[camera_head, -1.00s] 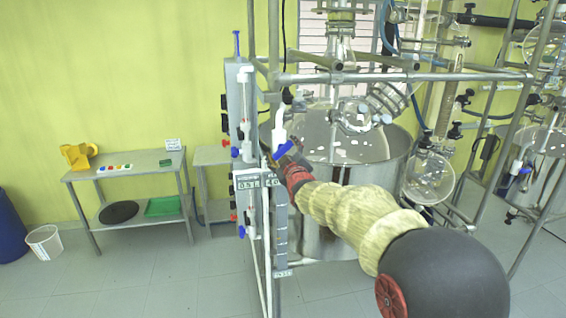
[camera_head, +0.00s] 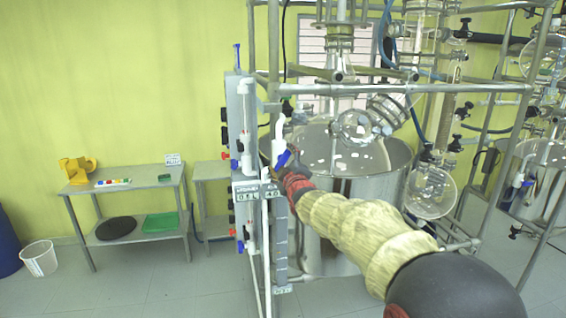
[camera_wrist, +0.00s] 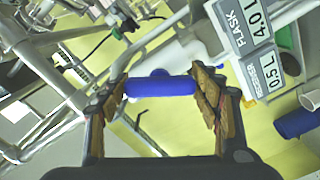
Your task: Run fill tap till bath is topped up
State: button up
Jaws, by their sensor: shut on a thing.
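The tap is a white pipe spout (camera_head: 279,130) with a blue handle (camera_head: 284,158), in front of the bath's left side. In the wrist view the blue handle (camera_wrist: 160,87) lies crosswise between the fingers of my gripper (camera_wrist: 165,92), which are shut on its two ends. In the head view my gripper (camera_head: 287,168) reaches the handle from below right and partly hides it. The bath is a large steel tub (camera_head: 350,185) with white bits at its surface; its exact level is unclear. A display (camera_wrist: 250,45) reads FLASK 4.0 L and 0.5 L.
A metal frame (camera_head: 400,77) with glassware surrounds the bath, and a round flask (camera_head: 431,190) hangs at its right.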

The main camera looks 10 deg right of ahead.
jog(key=o, duration=1.2)
jog(key=shift+c, duration=0.2)
jog(key=s, duration=1.2)
